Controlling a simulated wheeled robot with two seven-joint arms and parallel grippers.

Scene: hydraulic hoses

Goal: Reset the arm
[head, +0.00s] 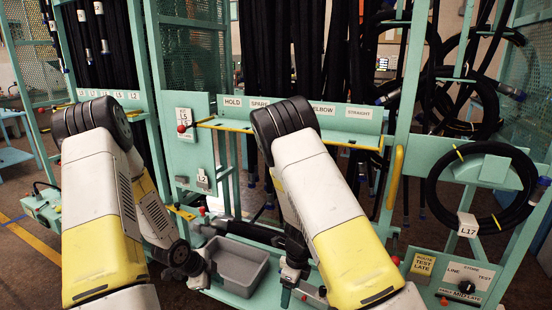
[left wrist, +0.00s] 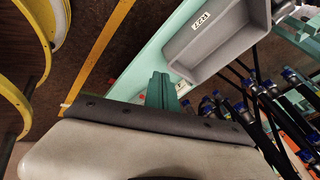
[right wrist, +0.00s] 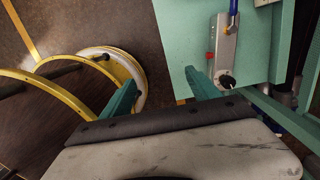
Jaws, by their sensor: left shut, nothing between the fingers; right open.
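My left arm reaches forward at the left of the head view, with its wrist down beside a grey bin (head: 238,262). In the left wrist view my left gripper (left wrist: 160,92) has its teal fingers together with nothing between them, in front of the same bin (left wrist: 215,40), which carries a white label. My right arm stands in the middle of the head view, its wrist lowered to the right of the bin. In the right wrist view my right gripper (right wrist: 163,90) has its fingers wide apart and empty. The fingertips are hard to make out in the head view.
A teal rack with hanging black hoses (head: 285,45) stands ahead. A coiled hose tagged L17 (head: 433,190) hangs at the right, above a control panel (head: 466,277). A yellow hoop (right wrist: 60,85) and a teal panel (right wrist: 185,40) flank my right fingers.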

